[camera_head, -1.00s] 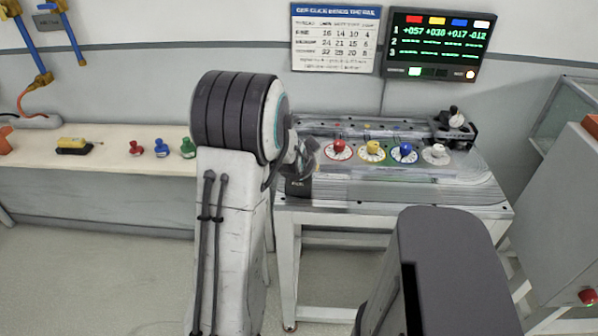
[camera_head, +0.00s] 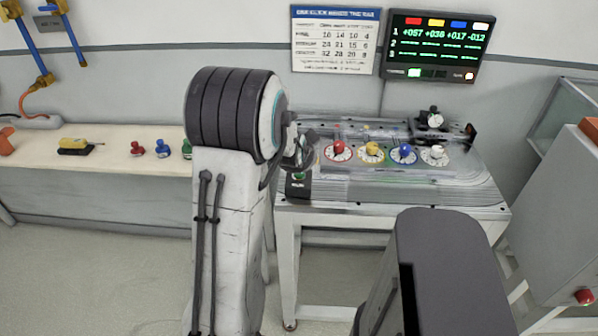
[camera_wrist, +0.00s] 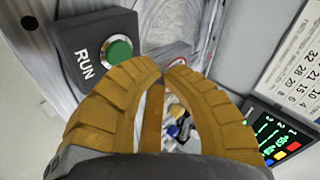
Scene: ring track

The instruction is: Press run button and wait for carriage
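The run button (camera_head: 298,176) is a green button on a black box labelled RUN at the front left of the track table. In the wrist view the green button (camera_wrist: 119,50) is large, left of my fingertips. My gripper (camera_head: 303,150) is just behind the button box, apart from it. In the wrist view my gripper (camera_wrist: 163,68) has its yellow-brown fingertips nearly together with nothing between them. The carriage (camera_head: 433,121), dark with a white-and-black top, is at the back right of the track and looks slightly blurred.
Red (camera_head: 339,149), yellow (camera_head: 372,149), blue (camera_head: 404,153) and white (camera_head: 436,154) dials line the track table. A screen (camera_head: 436,46) shows numbers in row 1 beside a chart (camera_head: 335,40). A bench (camera_head: 95,178) at left holds knobs and a yellow tool. A grey cabinet stands right.

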